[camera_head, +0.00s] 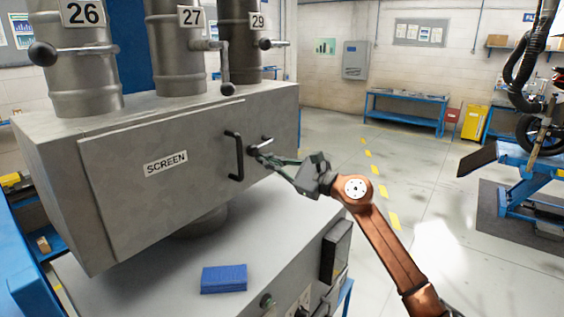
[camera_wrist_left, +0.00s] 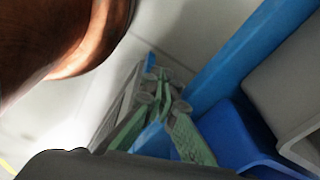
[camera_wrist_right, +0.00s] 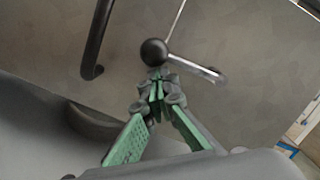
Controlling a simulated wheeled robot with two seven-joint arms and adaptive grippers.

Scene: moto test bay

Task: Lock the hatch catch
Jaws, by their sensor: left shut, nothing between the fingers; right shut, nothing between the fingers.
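The grey hatch door (camera_head: 120,190), labelled SCREEN, sits on the front of the grey box and looks closed. A black bar handle (camera_head: 235,155) is near its right edge. Right of the handle is the catch, a short metal rod with a dark ball knob (camera_head: 254,152). In the right wrist view the knob (camera_wrist_right: 153,52) is at the rod's left end, by the door seam. My right gripper (camera_head: 270,158) is shut and empty, its tips just below the knob; contact is unclear. My left gripper (camera_wrist_left: 163,85) is shut and empty, seen only in its wrist view.
Metal cylinders numbered 26 (camera_head: 83,60), 27 and 29 with ball-ended levers stand on the box. A blue block (camera_head: 223,279) lies on the grey bench top below. Blue bins (camera_wrist_left: 235,130) and a blue rail are near my left gripper. Open floor lies to the right.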

